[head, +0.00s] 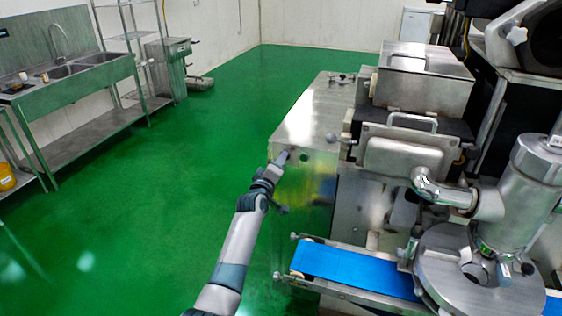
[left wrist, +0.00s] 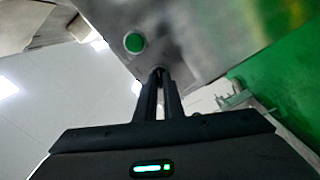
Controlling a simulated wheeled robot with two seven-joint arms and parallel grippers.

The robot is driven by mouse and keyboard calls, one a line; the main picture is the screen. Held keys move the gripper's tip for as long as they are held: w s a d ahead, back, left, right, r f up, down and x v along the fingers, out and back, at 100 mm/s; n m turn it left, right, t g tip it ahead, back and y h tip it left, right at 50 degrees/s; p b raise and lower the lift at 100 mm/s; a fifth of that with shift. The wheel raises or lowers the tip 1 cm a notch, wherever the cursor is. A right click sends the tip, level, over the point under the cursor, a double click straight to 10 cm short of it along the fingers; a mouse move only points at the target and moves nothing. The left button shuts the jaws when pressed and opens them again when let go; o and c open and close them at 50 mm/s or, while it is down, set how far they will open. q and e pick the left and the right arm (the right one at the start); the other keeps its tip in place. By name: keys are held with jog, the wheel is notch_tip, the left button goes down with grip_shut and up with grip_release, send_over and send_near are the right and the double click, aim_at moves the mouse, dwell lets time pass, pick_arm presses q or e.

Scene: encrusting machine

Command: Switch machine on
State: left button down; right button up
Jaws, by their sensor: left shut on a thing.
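The encrusting machine (head: 300,185) stands right of centre in the head view, with a steel side panel facing my left arm. My left gripper (head: 283,158) is at the upper left part of this panel. In the left wrist view its two fingers (left wrist: 159,76) are close together with their tips at the steel panel (left wrist: 195,40). They are shut on a small dark switch, mostly hidden between the tips. A round green button (left wrist: 134,43) sits on the panel beside the fingertips, apart from them. My right gripper is not in view.
A blue conveyor belt (head: 350,268) runs out at the machine's lower front, right of my left arm. A steel sink bench (head: 75,88) and a steel rack stand at the far left. The green floor (head: 170,190) between is clear.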

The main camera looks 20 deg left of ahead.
pick_arm(q)
jog(key=shift+m, duration=2.3)
jog(key=shift+f, duration=0.1)
jog(key=c, duration=1.9)
grip_release()
jog(key=shift+o, duration=0.2)
jog(key=shift+d, duration=0.1)
jog(key=shift+s, duration=0.1)
